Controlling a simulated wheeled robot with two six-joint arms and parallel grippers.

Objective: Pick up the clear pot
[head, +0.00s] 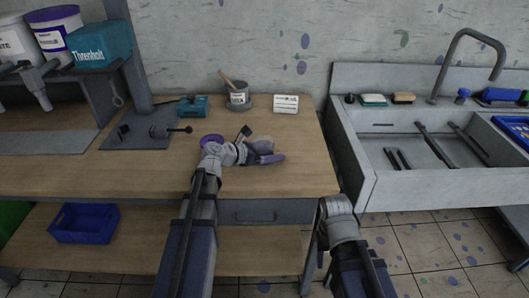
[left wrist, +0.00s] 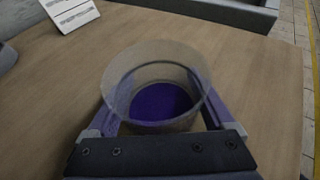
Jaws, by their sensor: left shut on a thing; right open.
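The clear pot (left wrist: 157,75) is a see-through round cup with purple content at its bottom, in the middle of the left wrist view. My left gripper (left wrist: 160,112) is shut on it, with one finger against each side. In the head view, my left gripper (head: 264,151) is over the right part of the wooden workbench, pointing right, and the pot is mostly hidden by it there. I cannot tell whether the pot touches the bench. My right gripper (head: 316,244) is low in front of the bench's right end, empty and open.
A grey can with a stick (head: 238,101) and a white label card (head: 285,104) stand at the bench's back. A teal box (head: 194,107) and a grey plate (head: 145,133) are further left. The sink (head: 355,149) is to the right. The bench front (head: 130,180) is clear.

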